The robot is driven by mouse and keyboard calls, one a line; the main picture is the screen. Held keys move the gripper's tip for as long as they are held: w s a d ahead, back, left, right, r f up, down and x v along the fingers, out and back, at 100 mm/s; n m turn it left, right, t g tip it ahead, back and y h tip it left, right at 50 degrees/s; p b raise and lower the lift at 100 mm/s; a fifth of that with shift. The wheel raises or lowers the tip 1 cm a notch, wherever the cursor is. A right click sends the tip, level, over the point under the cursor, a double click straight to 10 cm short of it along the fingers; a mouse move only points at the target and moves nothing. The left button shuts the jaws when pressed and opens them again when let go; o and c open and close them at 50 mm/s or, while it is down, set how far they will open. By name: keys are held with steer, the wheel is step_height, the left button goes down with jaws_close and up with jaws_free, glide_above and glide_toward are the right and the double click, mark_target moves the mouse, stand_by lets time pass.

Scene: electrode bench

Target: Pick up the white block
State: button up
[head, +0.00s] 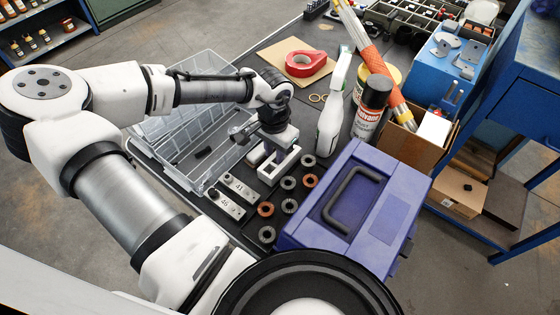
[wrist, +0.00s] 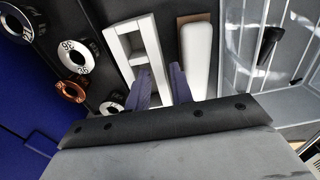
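A white block shaped like an open frame with a crossbar (wrist: 117,45) lies on the dark bench in the wrist view. It also shows in the head view (head: 271,176), just below my gripper. A second white, round-ended block with a brown edge (wrist: 196,60) lies to its right in the wrist view. The left finger overlaps the frame block's right side, and the right finger is by the round-ended block's left edge. In the head view my gripper (head: 279,145) hides part of both. I cannot tell fingertip height or contact.
A clear divided organizer (head: 160,152) stands left of the blocks. Several metal and copper rings (head: 266,209) and numbered blocks (head: 238,186) lie in front. A purple toolbox (head: 318,232), a spray bottle (head: 331,125) and a spray can (head: 370,112) crowd the right.

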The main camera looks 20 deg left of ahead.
jaws_close()
steer(key=shift+r, duration=0.1)
